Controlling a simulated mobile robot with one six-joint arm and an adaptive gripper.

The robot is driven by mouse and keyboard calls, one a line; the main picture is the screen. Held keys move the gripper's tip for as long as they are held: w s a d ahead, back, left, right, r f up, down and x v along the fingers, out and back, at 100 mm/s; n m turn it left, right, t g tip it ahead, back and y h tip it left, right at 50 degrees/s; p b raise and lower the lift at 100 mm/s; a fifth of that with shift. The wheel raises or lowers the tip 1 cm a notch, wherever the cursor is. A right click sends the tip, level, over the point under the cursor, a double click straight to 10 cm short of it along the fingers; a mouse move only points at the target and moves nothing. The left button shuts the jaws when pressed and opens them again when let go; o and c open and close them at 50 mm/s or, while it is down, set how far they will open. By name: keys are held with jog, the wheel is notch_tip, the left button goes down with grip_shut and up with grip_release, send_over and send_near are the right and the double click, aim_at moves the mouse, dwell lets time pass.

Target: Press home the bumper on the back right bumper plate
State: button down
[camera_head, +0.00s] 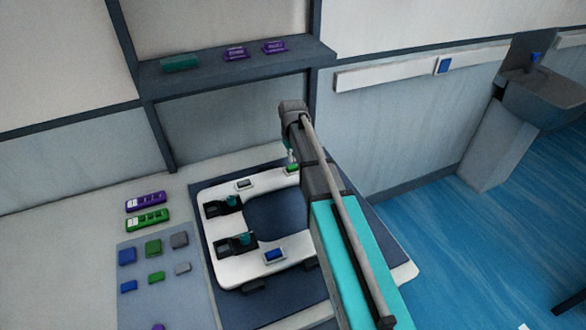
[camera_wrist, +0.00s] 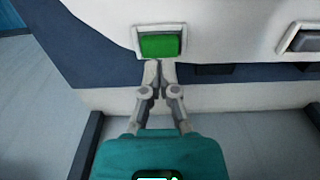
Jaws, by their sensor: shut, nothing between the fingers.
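The white toilet seat (camera_head: 226,266) lies on a dark blue mat, its ring open in the middle. A green bumper (camera_wrist: 160,46) sits in a pale-rimmed plate (camera_wrist: 136,42) on the seat; the bumper also shows in the head view (camera_head: 292,168), partly hidden by my arm. My gripper (camera_wrist: 159,64) is shut and empty, its fingertips at the near edge of the green bumper in the wrist view. I cannot tell whether they touch it. In the head view the gripper (camera_head: 290,155) is above that bumper. How deep the bumper sits is unclear.
A grey bumper (camera_head: 244,184) and a blue bumper (camera_head: 274,254) sit on other plates of the seat. Loose blue, green and grey pieces lie on a pale mat (camera_head: 140,300). A shelf (camera_head: 205,75) is behind.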

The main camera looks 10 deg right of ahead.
aim_at(292, 166)
jog(key=shift+f+b, duration=1.5)
jog(key=shift+f, duration=0.05)
dwell(1.4)
jog(key=shift+r, duration=0.1)
dwell(0.4)
jog(key=shift+r+p, duration=3.95)
jog(key=shift+p, duration=0.1)
jog(key=s+m, duration=0.2)
jog(key=s, duration=2)
jog(key=shift+s+d, duration=0.15)
jog(key=shift+d, duration=0.05)
